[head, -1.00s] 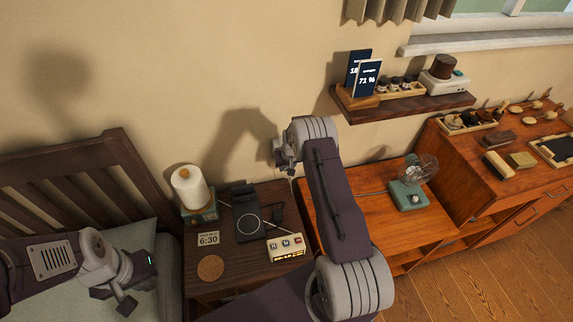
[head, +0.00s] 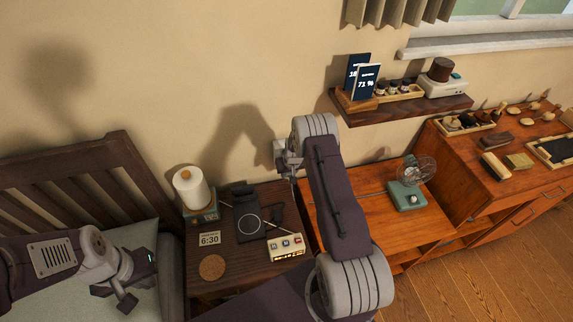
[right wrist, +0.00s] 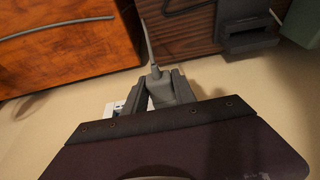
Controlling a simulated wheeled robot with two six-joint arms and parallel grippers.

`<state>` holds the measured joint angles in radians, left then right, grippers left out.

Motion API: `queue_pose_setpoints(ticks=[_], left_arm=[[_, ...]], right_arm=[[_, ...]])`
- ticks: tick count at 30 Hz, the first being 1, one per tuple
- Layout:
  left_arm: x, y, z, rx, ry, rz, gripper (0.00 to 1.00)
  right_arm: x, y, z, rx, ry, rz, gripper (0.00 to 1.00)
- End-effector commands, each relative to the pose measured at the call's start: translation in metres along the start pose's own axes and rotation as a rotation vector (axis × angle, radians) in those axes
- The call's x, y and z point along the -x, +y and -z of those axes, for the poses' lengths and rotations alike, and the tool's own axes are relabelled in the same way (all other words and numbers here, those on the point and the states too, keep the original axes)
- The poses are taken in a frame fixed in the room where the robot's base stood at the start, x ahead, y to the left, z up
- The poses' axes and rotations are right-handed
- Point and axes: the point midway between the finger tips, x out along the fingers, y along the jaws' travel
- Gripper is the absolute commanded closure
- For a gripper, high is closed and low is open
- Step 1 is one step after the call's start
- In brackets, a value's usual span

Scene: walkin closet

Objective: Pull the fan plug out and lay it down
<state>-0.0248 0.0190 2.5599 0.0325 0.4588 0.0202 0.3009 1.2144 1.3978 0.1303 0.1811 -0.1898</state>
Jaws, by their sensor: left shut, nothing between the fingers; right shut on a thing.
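The teal fan (head: 405,190) stands on the orange wooden cabinet, and a thin cord runs left from it. In the right wrist view my right gripper (right wrist: 158,92) is shut on the grey fan plug (right wrist: 160,84), with its cord leading up. Part of a white wall outlet (right wrist: 115,108) shows beside and behind the fingers. I cannot tell whether the prongs are still in it. In the head view my right gripper (head: 291,170) is near the wall behind the nightstand, and the plug is hard to make out. My left gripper (head: 127,285) is shut and empty over the bed.
The dark nightstand (head: 238,278) holds a lamp (head: 191,188), a charging pad (head: 249,218), a 6:30 clock (head: 209,239), a cork coaster (head: 212,267) and a small button box (head: 286,247). The orange cabinet top (head: 378,233) is mostly clear. A wall shelf (head: 420,108) hangs above.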

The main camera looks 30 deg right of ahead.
Motion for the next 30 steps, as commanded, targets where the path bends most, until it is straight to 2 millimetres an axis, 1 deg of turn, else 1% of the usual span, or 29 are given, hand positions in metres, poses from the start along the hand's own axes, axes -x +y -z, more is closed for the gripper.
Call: queue_pose_setpoints(ticks=[2,6,30], left_arm=[[0.003,0.000,0.000,0.000,0.000,0.000,1.00],[-0.004,0.000,0.000,0.000,0.000,0.000,1.00],[-0.026,-0.001,-0.003,0.000,0.000,0.000,1.00]], right_arm=[[0.002,0.000,-0.002,0.000,-0.001,-0.001,1.00],[0.001,0.000,-0.007,-0.001,0.000,0.000,1.00],[0.010,0.000,-0.029,-0.001,0.000,-0.001,1.00]])
